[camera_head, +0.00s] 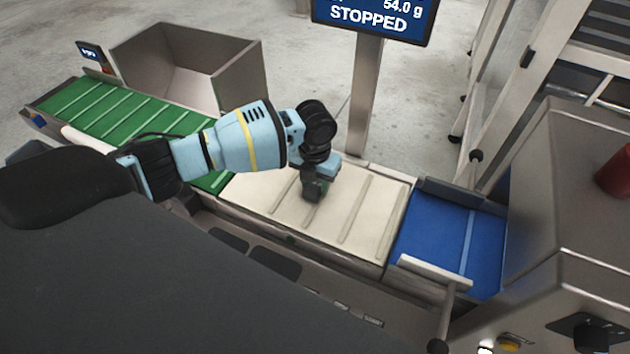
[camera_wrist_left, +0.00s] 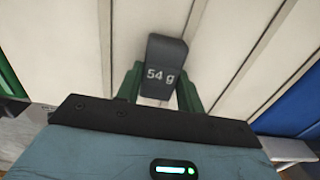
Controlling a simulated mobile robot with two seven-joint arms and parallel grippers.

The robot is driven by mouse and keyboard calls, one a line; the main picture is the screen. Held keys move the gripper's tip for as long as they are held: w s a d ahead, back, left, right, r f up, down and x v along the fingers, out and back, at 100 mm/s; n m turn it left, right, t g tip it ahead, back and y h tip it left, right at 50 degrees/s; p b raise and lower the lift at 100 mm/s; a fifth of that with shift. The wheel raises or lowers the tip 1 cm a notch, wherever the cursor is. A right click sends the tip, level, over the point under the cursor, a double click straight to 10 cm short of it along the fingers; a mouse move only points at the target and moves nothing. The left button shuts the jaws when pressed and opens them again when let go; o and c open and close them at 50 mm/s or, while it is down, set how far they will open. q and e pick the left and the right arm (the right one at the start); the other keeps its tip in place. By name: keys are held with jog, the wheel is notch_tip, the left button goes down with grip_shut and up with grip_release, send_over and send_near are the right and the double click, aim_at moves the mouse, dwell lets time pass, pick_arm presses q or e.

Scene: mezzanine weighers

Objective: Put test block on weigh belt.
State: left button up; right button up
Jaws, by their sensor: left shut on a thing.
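The test block (camera_wrist_left: 165,62) is dark grey and marked "54 g" in the left wrist view. My left gripper (camera_wrist_left: 158,90) has its green fingers on either side of the block and is shut on it. In the head view my left gripper (camera_head: 314,190) points down over the white weigh belt (camera_head: 375,215), with the block mostly hidden at its fingertips. The block is over the belt or touching it; I cannot tell which. The display (camera_head: 370,14) reads "54.0 g" and "STOPPED". My right gripper is not in view.
A green belt (camera_head: 90,103) lies to the left and a blue belt (camera_head: 440,232) to the right of the weigh belt. A metal bin (camera_head: 240,80) stands behind the green belt. The display's post (camera_head: 362,100) rises behind the weigh belt. A steel cabinet (camera_head: 570,200) stands at the right.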

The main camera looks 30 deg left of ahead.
aim_at(315, 185)
pick_arm(q)
jog(key=o, duration=1)
jog(key=shift+r, duration=0.45)
jog(key=shift+r+p, duration=0.5)
jog(key=shift+r, duration=5.2)
